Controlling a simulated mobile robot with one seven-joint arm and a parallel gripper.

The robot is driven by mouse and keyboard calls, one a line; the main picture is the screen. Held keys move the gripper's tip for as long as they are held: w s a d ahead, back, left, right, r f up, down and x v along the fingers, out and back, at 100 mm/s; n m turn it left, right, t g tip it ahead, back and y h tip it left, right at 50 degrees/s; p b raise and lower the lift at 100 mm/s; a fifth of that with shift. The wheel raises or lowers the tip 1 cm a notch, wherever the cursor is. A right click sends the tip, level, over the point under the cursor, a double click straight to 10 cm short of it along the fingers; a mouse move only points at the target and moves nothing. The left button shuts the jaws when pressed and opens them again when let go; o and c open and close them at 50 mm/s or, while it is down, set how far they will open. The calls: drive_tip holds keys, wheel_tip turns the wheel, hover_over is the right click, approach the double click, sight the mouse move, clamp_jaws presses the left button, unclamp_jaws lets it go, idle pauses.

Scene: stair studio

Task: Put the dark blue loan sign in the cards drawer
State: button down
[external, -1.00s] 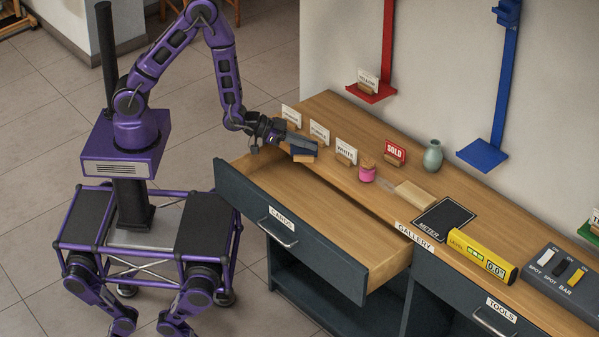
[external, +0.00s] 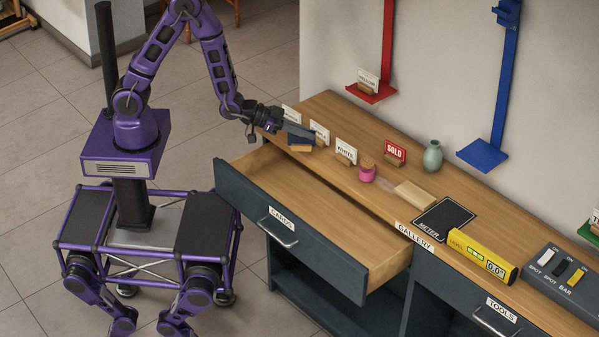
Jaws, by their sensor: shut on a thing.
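The dark blue sign (external: 297,140) with its small wooden base is at my gripper's fingertips, above the drawer's back left corner and the counter edge. Its text cannot be read. My gripper (external: 299,131) is shut on it and partly hides it. The cards drawer (external: 318,250), dark grey with a wooden inside and a "CARDS" label, is pulled out at the front left of the counter. The part of its inside that shows is empty.
White signs, one reading "WHITE" (external: 346,152), stand on the counter along the back of the drawer. A pink jar (external: 367,168), a red "SOLD" sign (external: 395,153), a green vase (external: 433,156) and a yellow level (external: 482,256) stand farther right. The tools drawer (external: 465,305) is closed.

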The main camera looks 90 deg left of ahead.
wheel_tip(320, 180, up, 7)
drive_tip(key=shift+r, duration=0.15)
drive_tip(key=w+d+b, duration=0.2)
drive_tip(key=w+b, duration=0.2)
drive_tip(key=w, duration=2.2)
drive_tip(key=shift+w+f+b, duration=0.2)
drive_tip(key=shift+f+b, duration=0.2)
drive_tip(key=shift+f, duration=7.2)
drive_tip(key=shift+f, duration=0.1)
drive_tip(key=shift+f, duration=0.1)
drive_tip(key=c, duration=1)
unclamp_jaws()
